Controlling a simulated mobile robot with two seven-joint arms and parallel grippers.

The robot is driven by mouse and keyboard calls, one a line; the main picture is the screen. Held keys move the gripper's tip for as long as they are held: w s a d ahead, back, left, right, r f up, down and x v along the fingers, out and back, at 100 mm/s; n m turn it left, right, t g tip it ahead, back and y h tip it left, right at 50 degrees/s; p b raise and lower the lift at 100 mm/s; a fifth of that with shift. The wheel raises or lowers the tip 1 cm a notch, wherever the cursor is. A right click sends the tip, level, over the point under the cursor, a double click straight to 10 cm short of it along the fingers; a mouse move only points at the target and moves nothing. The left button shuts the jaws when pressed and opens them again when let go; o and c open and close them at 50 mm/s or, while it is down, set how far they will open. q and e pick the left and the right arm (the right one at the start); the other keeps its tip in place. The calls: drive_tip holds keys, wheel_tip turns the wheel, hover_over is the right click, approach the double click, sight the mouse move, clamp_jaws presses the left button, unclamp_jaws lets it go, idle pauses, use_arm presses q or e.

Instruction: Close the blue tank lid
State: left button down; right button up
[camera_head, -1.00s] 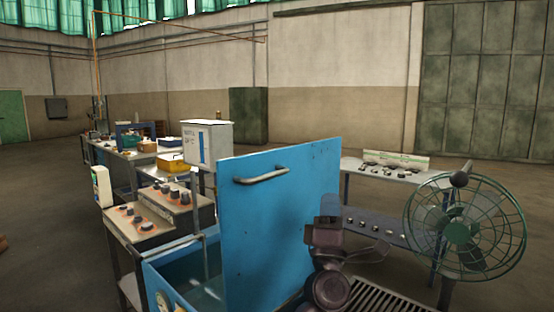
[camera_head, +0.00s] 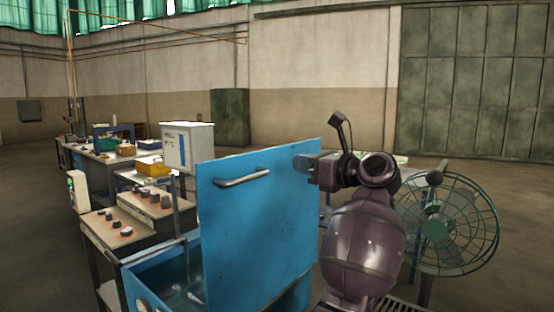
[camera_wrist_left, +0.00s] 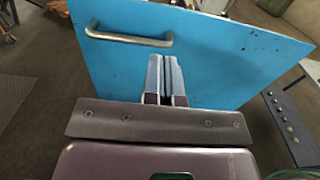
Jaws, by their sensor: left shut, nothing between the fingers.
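The blue tank lid (camera_head: 255,215) stands open and upright in the head view, with a metal handle (camera_head: 242,178) near its top. Below and left of it is the open blue tank (camera_head: 150,270), whose inside partly shows. My left gripper (camera_head: 303,163) is beside the lid's upper right edge in the head view. In the left wrist view the shut, empty fingers (camera_wrist_left: 167,62) point at the lid's blue face (camera_wrist_left: 225,55), to the right of and below the handle (camera_wrist_left: 130,38). Whether they touch the lid I cannot tell. My right gripper is not in view.
A green fan (camera_head: 450,225) stands to the right, near my left arm. A bench with black knobs (camera_head: 125,230) is left of the tank. A white box (camera_head: 188,148) and a yellow bin (camera_head: 152,168) stand behind. Open floor lies at the far left.

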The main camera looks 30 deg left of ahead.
sight(250, 154)
use_arm(q)
drive_tip(key=a, duration=0.4)
drive_tip(key=a+p, duration=0.1)
drive_tip(key=a, duration=0.7)
drive_tip(key=shift+w, duration=0.4)
drive_tip(key=shift+w+a+p, duration=0.1)
drive_tip(key=shift+a+p, duration=0.25)
drive_tip(key=shift+a, duration=0.4)
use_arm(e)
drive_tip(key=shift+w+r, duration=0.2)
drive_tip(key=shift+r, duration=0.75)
use_arm(q)
drive_tip(key=shift+a, duration=0.1)
